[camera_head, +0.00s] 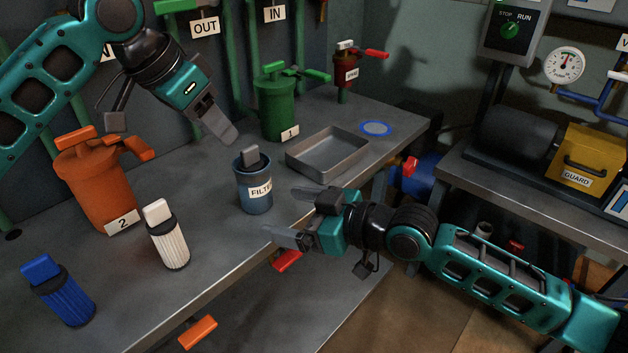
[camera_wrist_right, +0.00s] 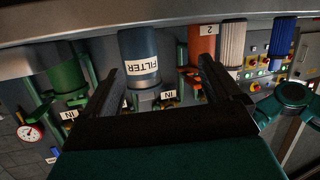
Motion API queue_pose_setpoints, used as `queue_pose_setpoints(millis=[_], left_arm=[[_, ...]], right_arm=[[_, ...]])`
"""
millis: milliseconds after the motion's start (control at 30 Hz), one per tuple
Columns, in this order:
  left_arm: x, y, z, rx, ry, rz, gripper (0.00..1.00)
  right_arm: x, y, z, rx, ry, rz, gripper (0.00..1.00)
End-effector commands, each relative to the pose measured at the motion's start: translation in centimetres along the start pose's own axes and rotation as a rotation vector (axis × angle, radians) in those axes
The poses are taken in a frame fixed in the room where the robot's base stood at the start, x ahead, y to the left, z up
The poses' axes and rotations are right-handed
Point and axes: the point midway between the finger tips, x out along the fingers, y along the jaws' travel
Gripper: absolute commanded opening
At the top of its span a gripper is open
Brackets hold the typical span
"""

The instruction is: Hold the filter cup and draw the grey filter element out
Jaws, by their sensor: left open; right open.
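The filter cup (camera_head: 254,190) is a blue-grey cylinder labelled FILTER, upright on the bench. The grey filter element (camera_head: 251,157) shows as a grey block sticking up from the cup's top; its lower part is hidden inside. My left gripper (camera_head: 222,138) hangs above and left of the cup, pointing down at it, open and apart from the element. My right gripper (camera_head: 285,215) is open and empty at the bench's front edge, to the right of the cup, fingers pointing at it. The cup (camera_wrist_right: 139,58) also shows beyond the fingers in the right wrist view.
A shallow grey tray (camera_head: 328,155) stands right of the cup, with a blue ring (camera_head: 376,128) beyond. A green housing (camera_head: 275,105) stands behind, an orange housing (camera_head: 97,185) at left. A white cartridge (camera_head: 167,238) and a blue cartridge (camera_head: 62,293) stand front left.

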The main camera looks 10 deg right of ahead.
Motion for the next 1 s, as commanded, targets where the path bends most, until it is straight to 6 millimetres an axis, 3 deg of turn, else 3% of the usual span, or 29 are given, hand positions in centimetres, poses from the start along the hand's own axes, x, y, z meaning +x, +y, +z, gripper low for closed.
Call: queue_pose_setpoints(millis=[200,567,767,1000], left_arm=[[0.0,0.0,0.0,0.000,0.000,0.000,0.43],[0.0,0.0,0.0,0.000,0.000,0.000,0.43],[0.0,0.0,0.0,0.000,0.000,0.000,0.43],[0.0,0.0,0.0,0.000,0.000,0.000,0.43]], right_arm=[[-1.0,2.3,-1.9,0.014,-0.071,-0.057,0.92],[-2.3,4.6,-2.9,0.065,-0.135,-0.067,0.92],[-0.4,4.4,-2.7,0.068,-0.134,-0.070,0.92],[4.3,4.0,-2.1,0.069,-0.134,-0.070,0.92]])
